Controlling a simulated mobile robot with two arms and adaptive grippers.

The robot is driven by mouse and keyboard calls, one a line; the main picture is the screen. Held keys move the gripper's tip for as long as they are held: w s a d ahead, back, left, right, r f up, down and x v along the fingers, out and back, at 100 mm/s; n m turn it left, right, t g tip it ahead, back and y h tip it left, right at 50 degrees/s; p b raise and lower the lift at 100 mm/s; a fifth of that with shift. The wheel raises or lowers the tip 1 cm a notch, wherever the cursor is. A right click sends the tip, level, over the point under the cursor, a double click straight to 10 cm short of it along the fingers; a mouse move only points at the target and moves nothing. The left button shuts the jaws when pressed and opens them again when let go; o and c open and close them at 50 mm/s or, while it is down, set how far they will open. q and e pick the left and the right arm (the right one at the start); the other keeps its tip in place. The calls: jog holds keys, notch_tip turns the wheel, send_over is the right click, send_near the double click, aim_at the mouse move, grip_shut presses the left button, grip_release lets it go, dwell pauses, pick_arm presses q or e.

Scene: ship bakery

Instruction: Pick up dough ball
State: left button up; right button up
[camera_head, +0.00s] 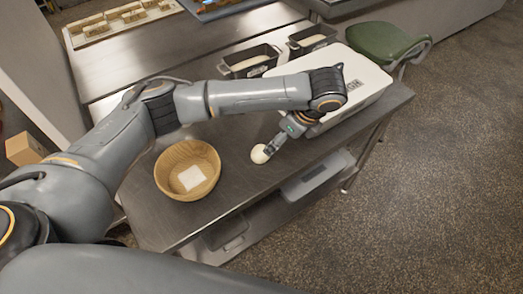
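The dough ball (259,155) is small, round and pale. It appears to rest on the dark metal table (236,200), to the right of the round wooden bowl. My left arm reaches across the table from the left and bends down, so my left gripper (268,149) is right at the upper right side of the ball. The fingers are small and partly hidden, and I cannot tell whether they grip the ball. My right gripper is not in view.
The wooden bowl (206,160) holds a white square piece. A large white bin (366,76) stands right behind my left wrist. Two dark loaf pans (249,62) (312,39) stand farther back. A green stool (385,42) is beyond. Floor at right is clear.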

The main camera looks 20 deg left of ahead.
aim_at(261, 153)
pick_arm(q)
jog(key=x, duration=0.4)
jog(key=shift+a+f+p, duration=0.2)
jog(key=shift+f+p, duration=0.15)
jog(key=shift+w+a+f, duration=0.15)
jog(key=shift+a+f, duration=0.05)
jog(key=shift+f, duration=0.25)
jog(key=shift+a+f+p, duration=0.25)
jog(key=shift+f+p, duration=0.05)
jog(key=shift+p, duration=0.05)
jog(key=x, duration=0.1)
jog(key=p+x, duration=0.1)
jog(key=x, duration=0.1)
jog(key=shift+a+f, duration=0.25)
jog(key=shift+a, duration=0.1)
jog(key=shift+a+f, duration=0.15)
jog(key=shift+f, duration=0.25)
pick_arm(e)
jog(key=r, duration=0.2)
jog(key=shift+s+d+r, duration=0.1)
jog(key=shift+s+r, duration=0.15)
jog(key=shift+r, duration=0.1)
pick_arm(q)
jog(key=shift+c, duration=0.2)
jog(key=c, duration=1.3)
jog(key=shift+o, duration=0.2)
jog(key=shift+r, duration=0.1)
